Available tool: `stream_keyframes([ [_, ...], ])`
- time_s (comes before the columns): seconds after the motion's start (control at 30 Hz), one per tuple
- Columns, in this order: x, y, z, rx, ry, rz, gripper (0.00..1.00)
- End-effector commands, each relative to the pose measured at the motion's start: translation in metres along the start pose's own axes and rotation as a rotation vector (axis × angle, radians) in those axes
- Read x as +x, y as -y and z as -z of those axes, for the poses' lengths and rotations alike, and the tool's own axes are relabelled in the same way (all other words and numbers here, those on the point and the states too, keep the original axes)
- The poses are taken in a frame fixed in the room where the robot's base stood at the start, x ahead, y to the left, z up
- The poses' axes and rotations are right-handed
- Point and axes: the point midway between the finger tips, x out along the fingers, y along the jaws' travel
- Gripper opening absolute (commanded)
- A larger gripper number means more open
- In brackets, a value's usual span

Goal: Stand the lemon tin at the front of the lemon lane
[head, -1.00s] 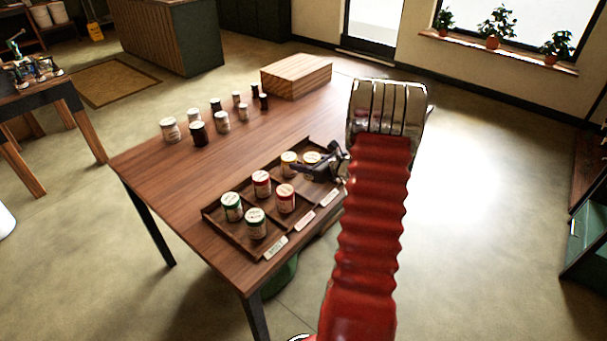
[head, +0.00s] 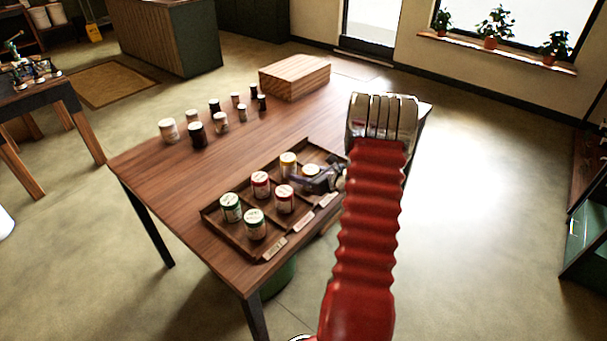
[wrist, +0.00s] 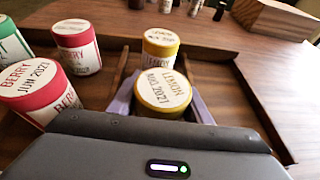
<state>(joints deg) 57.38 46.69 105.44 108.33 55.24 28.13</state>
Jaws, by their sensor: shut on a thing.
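The lemon tin (wrist: 163,92), with a yellow lid rim and a label reading LEMON MAY 2021, is between my gripper's fingers (wrist: 160,104). My gripper (head: 318,180) is shut on it. In the head view the lemon tin (head: 311,170) is upright in the front part of the lemon lane, its top about in line with the other front tins. Its base is hidden, so I cannot tell whether it touches the lane floor. Another yellow-rimmed tin (wrist: 160,45) stands behind it in the same lane; it also shows in the head view (head: 288,162).
The dark wooden tray (head: 236,243) has low dividers. Red berry tins (wrist: 40,92) and green tins (head: 254,224) stand in the lanes to the left. Several jars (head: 197,134) and a wooden block (head: 295,78) are farther back on the table.

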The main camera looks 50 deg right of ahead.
Motion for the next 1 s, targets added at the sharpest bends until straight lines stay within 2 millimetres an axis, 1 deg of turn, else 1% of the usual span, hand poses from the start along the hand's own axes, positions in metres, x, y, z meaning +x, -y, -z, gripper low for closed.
stream_keyframes([
  [0.17, 0.001, 0.000, 0.001, 0.000, 0.000, 0.000, 0.19],
  [0.2, 0.001, 0.000, 0.001, 0.000, 0.000, 0.000, 0.46],
  [0.43, 0.001, 0.000, 0.001, 0.000, 0.000, -0.001, 0.62],
  [0.47, 0.001, 0.000, 0.001, 0.000, 0.000, -0.001, 0.63],
  [0.77, 0.000, -0.001, -0.001, -0.001, 0.000, -0.001, 0.63],
  [0.87, -0.006, 0.000, -0.001, 0.000, 0.000, 0.001, 0.63],
  [1.0, -0.022, 0.001, -0.001, 0.001, 0.001, 0.001, 0.63],
])
